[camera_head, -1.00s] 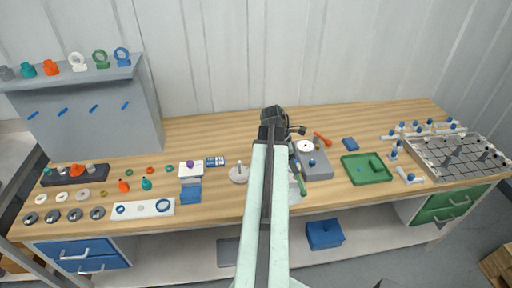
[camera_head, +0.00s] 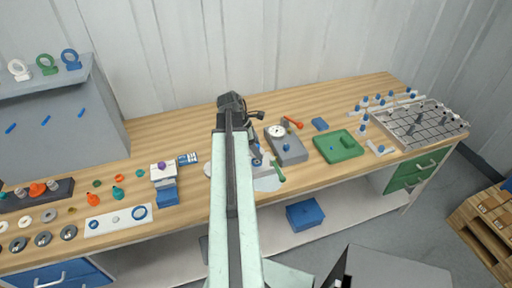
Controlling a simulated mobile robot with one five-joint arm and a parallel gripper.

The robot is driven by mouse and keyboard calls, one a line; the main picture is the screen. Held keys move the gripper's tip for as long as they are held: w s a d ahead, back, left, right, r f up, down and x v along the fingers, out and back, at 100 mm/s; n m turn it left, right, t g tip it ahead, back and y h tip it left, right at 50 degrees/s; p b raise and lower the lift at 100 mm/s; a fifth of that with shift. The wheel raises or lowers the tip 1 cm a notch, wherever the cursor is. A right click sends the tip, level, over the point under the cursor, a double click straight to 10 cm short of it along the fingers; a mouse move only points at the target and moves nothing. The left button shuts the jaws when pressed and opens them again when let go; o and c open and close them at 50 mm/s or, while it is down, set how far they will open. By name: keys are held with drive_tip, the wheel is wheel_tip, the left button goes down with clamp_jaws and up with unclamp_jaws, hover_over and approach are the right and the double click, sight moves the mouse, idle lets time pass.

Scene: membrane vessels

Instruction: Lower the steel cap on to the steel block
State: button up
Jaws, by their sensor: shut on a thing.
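My arm reaches straight out over the bench, and my gripper (camera_head: 252,124) is at its far end, mostly hidden behind the arm's dark joint and pale link. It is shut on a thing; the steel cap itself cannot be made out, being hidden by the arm. A grey metal-looking block (camera_head: 293,155) with a white dial and a blue knob stands just right of the arm. I cannot tell for sure that it is the steel block. The gap between cap and block is not visible.
A green-handled tool (camera_head: 278,172) lies close right of the arm. A green tray (camera_head: 338,147) and a slotted grey plate (camera_head: 420,125) are further right. A white block with a purple knob (camera_head: 162,166) stands left, above a blue block (camera_head: 167,196). The bench's back strip is clear.

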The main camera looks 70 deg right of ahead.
drive_tip(key=shift+f+b, duration=2)
drive_tip(key=shift+f, duration=0.2)
drive_tip(key=o, duration=1.7)
drive_tip(key=shift+c, duration=0.2)
drive_tip(key=p+v, duration=0.6)
drive_tip(key=v, duration=0.1)
drive_tip(key=shift+s+r+p, duration=0.15)
drive_tip(key=shift+p, duration=0.25)
drive_tip(key=shift+w+a+r+p, duration=0.1)
drive_tip(key=shift+w+r+p, duration=0.15)
drive_tip(key=shift+r+p, duration=0.05)
